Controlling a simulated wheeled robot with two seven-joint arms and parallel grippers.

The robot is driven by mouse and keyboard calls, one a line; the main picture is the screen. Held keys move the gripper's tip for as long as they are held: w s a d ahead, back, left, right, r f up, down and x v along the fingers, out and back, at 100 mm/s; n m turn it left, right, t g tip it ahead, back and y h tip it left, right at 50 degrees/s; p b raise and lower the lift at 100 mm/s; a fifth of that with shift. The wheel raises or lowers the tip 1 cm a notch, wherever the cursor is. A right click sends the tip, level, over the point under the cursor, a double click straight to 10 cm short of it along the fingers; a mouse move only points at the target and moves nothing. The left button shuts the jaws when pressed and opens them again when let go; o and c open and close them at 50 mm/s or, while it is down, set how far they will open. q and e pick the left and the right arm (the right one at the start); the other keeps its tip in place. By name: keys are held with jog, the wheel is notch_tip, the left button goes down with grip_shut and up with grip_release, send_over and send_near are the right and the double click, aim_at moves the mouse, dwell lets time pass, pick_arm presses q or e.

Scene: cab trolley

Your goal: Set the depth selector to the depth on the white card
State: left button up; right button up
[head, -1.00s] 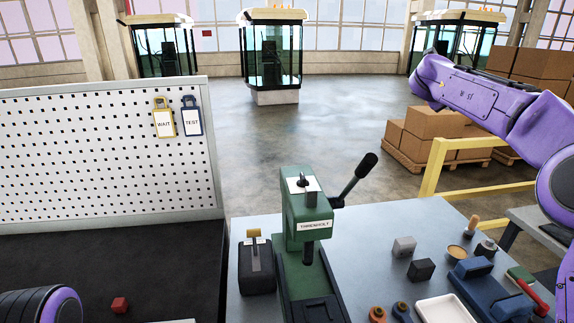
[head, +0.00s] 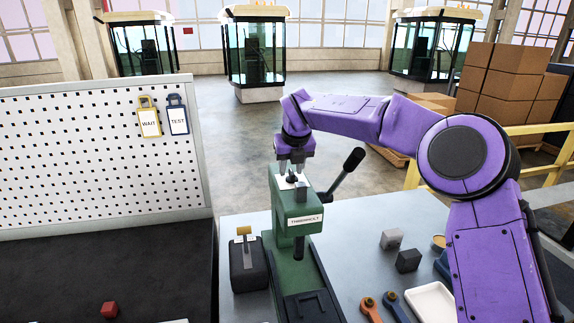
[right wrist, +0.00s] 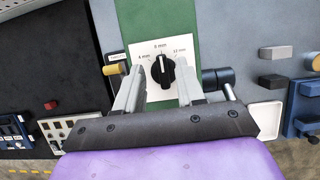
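The depth selector is a black knob (right wrist: 162,70) on a white plate (right wrist: 148,48) on top of the green press (head: 290,215). The plate reads 4 mm, what looks like 8 mm, and 12 mm. The knob's white mark points up at the middle label. My right gripper (head: 291,168) is over the press top. In the right wrist view its two fingers (right wrist: 160,82) stand open on either side of the knob, with gaps at both sides. I cannot make out a white card with a depth on it. My left gripper is out of view.
A black box with a yellow-topped lever (head: 244,260) stands left of the press. A dark lever (head: 344,174) sticks out at its right. Grey and black blocks (head: 408,261), two ring-ended tools (head: 371,308) and a white tray (head: 433,300) lie on the bench. WAIT and TEST tags (head: 178,118) hang on the pegboard.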

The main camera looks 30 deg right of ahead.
jog(key=shift+w+d+f, duration=0.1)
jog(key=shift+d+f, duration=0.1)
jog(key=shift+f, duration=0.15)
jog(key=shift+c, duration=0.3)
